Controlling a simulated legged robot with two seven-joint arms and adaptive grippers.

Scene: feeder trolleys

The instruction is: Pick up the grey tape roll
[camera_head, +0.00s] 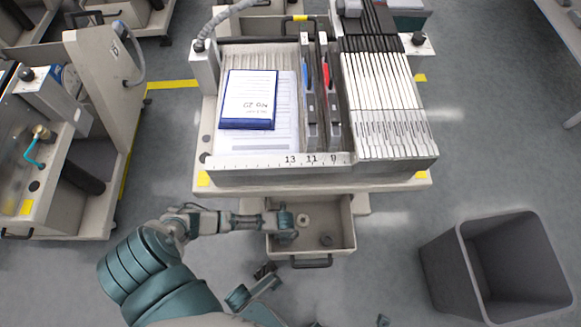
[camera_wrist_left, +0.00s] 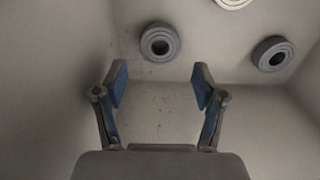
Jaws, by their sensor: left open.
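An open drawer (camera_head: 343,249) under the trolley holds several rolls. The left wrist view shows a grey roll (camera_wrist_left: 160,42) lying flat ahead of my left gripper, a little beyond the gap between its fingertips. A second grey roll (camera_wrist_left: 272,54) lies to its right, close to the drawer wall, and part of a whitish roll (camera_wrist_left: 233,2) shows at the top edge. In the head view a grey roll (camera_head: 327,240) and a pale ring (camera_head: 303,220) lie in the drawer. My left gripper (camera_head: 286,232) is over the drawer's left part; its fingers (camera_wrist_left: 158,86) are open and empty.
The trolley's top (camera_head: 310,180) overhangs the back of the drawer and carries folders and a blue-edged booklet (camera_head: 249,100). The drawer's handle (camera_head: 311,262) faces me. A grey bin (camera_head: 447,260) stands on the floor at the right. Parts of my right arm (camera_head: 255,293) show below the drawer.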

